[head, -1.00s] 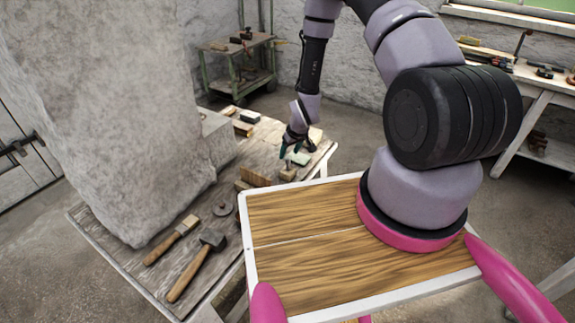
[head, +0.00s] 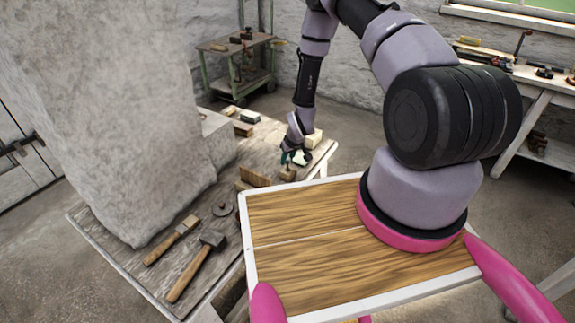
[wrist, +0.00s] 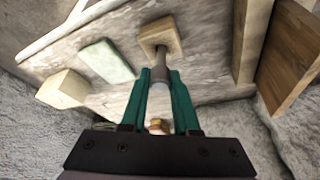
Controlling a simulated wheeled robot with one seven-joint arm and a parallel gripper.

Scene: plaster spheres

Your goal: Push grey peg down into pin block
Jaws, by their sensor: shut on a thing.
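The pin block (wrist: 173,39) is a small pale wooden block on the workbench, and it also shows in the head view (head: 287,175). The grey peg (wrist: 159,65) meets the block's face in the wrist view; how deep it sits cannot be told. My gripper (wrist: 160,78) has teal fingers closed around the peg's near end, in line with the block. In the head view my gripper (head: 290,159) is just above the block, and the peg is mostly hidden there.
A pale green block (wrist: 107,62) and a wooden block (wrist: 62,88) lie left of the pin block in the wrist view. Wooden pieces (wrist: 290,60) stand at right. A mallet (head: 197,264), a brush (head: 172,240) and a large plaster mass (head: 120,110) occupy the bench's left side.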

